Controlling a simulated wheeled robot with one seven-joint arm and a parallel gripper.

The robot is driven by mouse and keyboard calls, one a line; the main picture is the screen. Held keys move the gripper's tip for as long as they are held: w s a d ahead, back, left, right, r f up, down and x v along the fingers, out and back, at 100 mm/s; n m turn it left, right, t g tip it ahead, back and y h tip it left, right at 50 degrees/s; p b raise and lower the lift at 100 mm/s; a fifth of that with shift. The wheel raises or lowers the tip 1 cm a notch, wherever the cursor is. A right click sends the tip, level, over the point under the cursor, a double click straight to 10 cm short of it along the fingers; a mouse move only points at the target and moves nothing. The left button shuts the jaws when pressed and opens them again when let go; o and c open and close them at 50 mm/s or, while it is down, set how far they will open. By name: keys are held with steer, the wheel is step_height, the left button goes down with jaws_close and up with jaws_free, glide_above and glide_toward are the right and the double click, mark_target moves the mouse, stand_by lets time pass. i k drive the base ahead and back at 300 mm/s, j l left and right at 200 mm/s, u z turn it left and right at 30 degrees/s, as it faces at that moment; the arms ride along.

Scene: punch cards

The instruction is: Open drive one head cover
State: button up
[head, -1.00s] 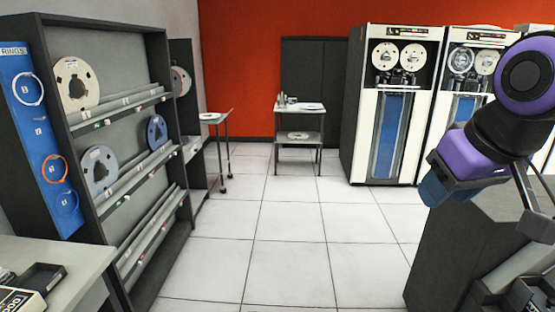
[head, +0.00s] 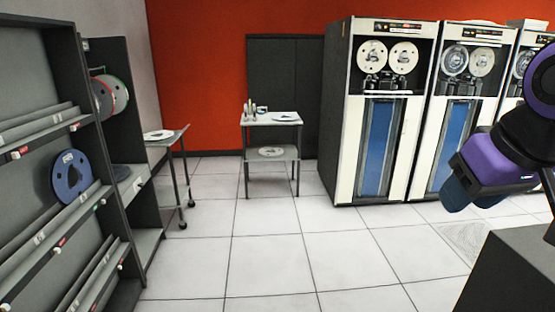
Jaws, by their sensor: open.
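The leftmost tape drive (head: 378,120) is a tall white and black cabinet standing ahead, right of centre. It has two cream reels at the top and a blue panel below. Its dark head assembly (head: 385,82) sits just under the reels; whether its cover is open or shut is too small to tell. A second, similar drive (head: 462,115) stands to its right. I cannot read which is drive one. My gripper (head: 455,196), with dark blue fingers below a purple wrist, is open and empty at the right, well in front of the drives and touching nothing.
A tape rack (head: 30,200) with a blue reel (head: 72,177) runs along the left. A small wheeled table (head: 165,140) and a two-shelf cart (head: 271,120) stand ahead. A dark cabinet (head: 515,270) is at lower right. The tiled floor between is clear.

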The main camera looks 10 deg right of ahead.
mark_target(385, 75)
steer(key=i+z, duration=0.1)
steer(key=i, duration=1.65)
steer(key=i+j+z, duration=0.15)
steer(key=i, duration=1.65)
steer(key=i+l, duration=1.05)
steer(key=i, duration=0.15)
